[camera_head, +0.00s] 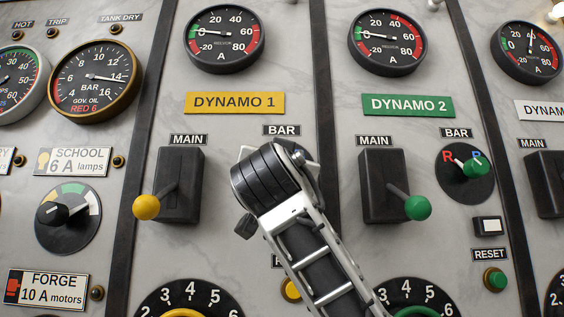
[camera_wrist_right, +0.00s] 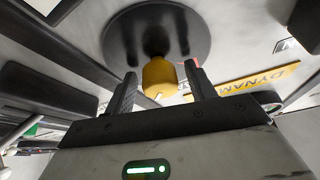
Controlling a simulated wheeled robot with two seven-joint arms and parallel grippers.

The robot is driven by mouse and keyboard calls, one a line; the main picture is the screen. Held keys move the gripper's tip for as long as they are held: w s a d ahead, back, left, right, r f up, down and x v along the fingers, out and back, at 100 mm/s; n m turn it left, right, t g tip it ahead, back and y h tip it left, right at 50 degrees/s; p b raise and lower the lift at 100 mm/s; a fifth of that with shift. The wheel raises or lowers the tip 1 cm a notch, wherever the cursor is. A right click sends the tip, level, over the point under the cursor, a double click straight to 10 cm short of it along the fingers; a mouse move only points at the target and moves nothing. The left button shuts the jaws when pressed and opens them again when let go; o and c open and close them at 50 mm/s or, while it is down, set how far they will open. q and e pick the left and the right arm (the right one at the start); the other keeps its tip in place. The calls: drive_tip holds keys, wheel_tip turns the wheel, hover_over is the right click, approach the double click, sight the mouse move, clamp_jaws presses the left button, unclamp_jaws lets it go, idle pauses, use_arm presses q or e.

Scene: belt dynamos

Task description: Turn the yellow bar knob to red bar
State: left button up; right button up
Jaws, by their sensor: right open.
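The yellow bar knob (camera_wrist_right: 160,76) shows in the right wrist view. It sits on a round black disc (camera_wrist_right: 120,38) on the panel. My right gripper (camera_wrist_right: 160,88) is open, with one finger on each side of the knob. I cannot tell whether either finger touches it. A small red mark (camera_wrist_right: 191,76) shows beside the right finger. In the head view my right wrist covers this knob, under the BAR label (camera_head: 281,130) of DYNAMO 1. My left gripper is not in view.
A yellow-balled main lever (camera_head: 147,207) stands left of my wrist, and a green-balled main lever (camera_head: 417,208) to its right. The green bar knob (camera_head: 476,167) is farther right. The DYNAMO 1 plate (camera_head: 235,103) and a gauge (camera_head: 224,38) are above.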

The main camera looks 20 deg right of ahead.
drive_tip(key=shift+w, duration=0.1)
drive_tip(key=c, duration=1)
